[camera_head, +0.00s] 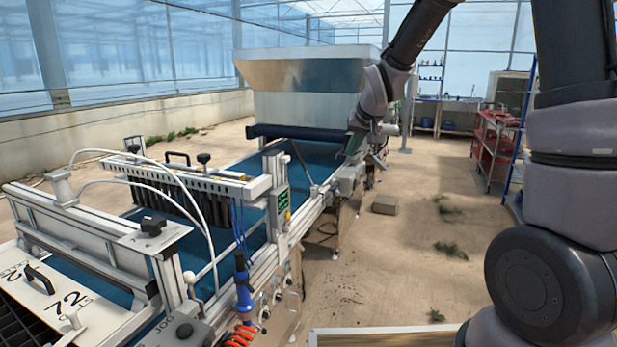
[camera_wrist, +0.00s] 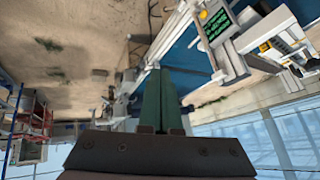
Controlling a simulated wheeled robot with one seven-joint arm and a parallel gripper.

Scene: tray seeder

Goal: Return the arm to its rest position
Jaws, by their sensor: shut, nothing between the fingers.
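My arm reaches from the right side of the head view up and over to the seeder. My gripper (camera_head: 357,143) hangs beside the right edge of the tray seeder (camera_head: 283,160), near the foot of the metal hopper. In the wrist view my gripper's green fingers (camera_wrist: 161,98) lie together with nothing between them. The wrist view looks upside down, with the floor at the top. I cannot tell in the head view whether the fingertips touch the machine.
A metal hopper (camera_head: 308,95) stands behind the gripper. The seeder's blue belt (camera_head: 215,180) and dibber bar (camera_head: 185,180) lie to the left. A red cart (camera_head: 495,145) and blue rack stand at the back right. The floor (camera_head: 400,260) right of the machine is mostly open.

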